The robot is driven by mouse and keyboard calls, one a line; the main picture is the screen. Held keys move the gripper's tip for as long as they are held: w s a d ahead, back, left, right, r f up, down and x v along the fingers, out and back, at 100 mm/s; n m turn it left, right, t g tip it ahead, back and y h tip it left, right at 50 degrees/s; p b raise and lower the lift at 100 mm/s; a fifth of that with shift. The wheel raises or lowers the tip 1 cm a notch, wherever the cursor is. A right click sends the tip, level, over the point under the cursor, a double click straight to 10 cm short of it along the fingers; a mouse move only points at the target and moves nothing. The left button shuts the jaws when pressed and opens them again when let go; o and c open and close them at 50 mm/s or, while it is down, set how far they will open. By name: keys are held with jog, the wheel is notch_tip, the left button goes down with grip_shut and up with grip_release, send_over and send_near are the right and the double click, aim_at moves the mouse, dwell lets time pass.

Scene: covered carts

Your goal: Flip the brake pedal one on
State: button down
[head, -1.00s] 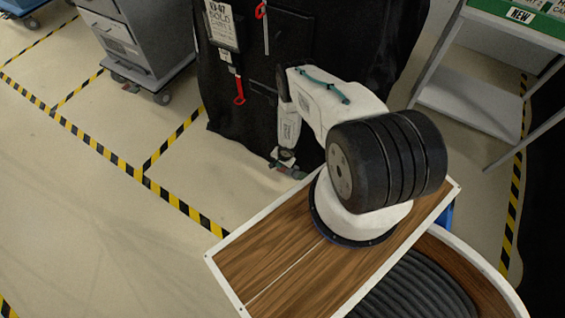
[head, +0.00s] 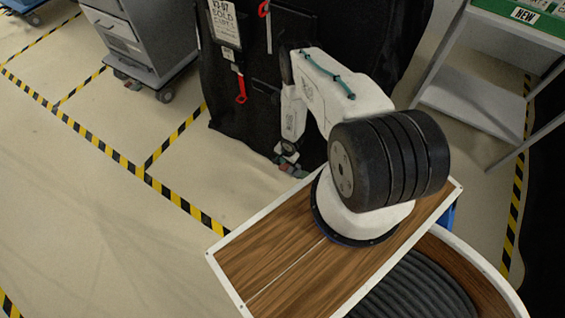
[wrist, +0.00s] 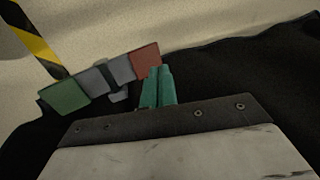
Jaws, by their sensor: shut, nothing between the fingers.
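In the wrist view, a pedal bar crosses the upper left, with a green pedal end (wrist: 63,97), grey middle parts (wrist: 98,80) and a red pedal end (wrist: 145,61). My gripper (wrist: 158,72) has teal fingers, shut together and empty. Their tips overlap the lower right edge of the red end in this view; whether they touch it I cannot tell. In the head view, my gripper (head: 286,158) is low at the foot of the black covered cart (head: 335,80), by the small pedals, which are partly hidden and too small to tell apart.
A grey drawer cart (head: 145,45) on casters stands at the upper left. A grey shelf rack (head: 470,110) stands on the right. Yellow-black tape (head: 185,207) marks the floor. The floor at left is clear. The black cover hangs close around my arm's end.

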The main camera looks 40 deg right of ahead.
jog(key=v, duration=0.3)
jog(key=shift+s+r, duration=0.15)
jog(key=shift+r, duration=0.2)
jog(key=shift+a, duration=0.1)
